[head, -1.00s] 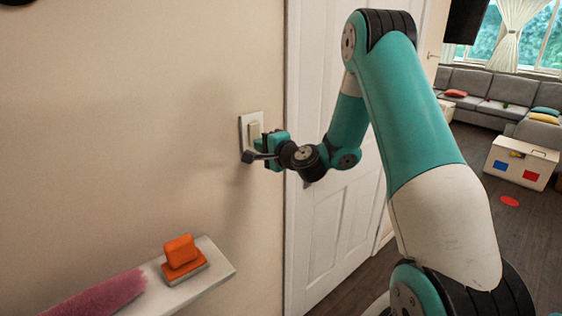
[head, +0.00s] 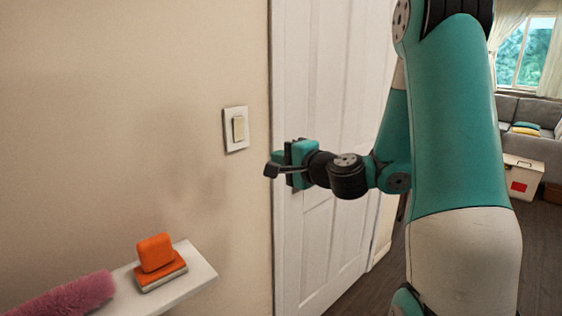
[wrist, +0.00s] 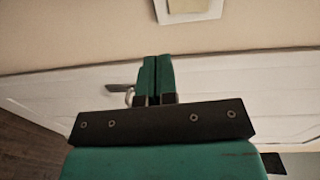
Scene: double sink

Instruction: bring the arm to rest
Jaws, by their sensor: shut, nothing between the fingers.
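My gripper (head: 272,163) is at the end of my teal arm, in front of the white door's left edge in the head view. It is shut and empty; its two teal fingers lie together in the wrist view (wrist: 155,78). A white light switch (head: 238,129) is on the beige wall, to the left of and above the gripper. A gap shows between them. The switch plate also shows at the top of the wrist view (wrist: 188,10). My arm reaches out from the right side of the head view.
A white shelf (head: 205,272) at the lower left holds an orange block-like thing (head: 158,262) and a pink fluffy thing (head: 68,296). The white door (head: 325,240) stands behind my gripper. A white box (head: 522,178) and a grey sofa (head: 510,108) are far right.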

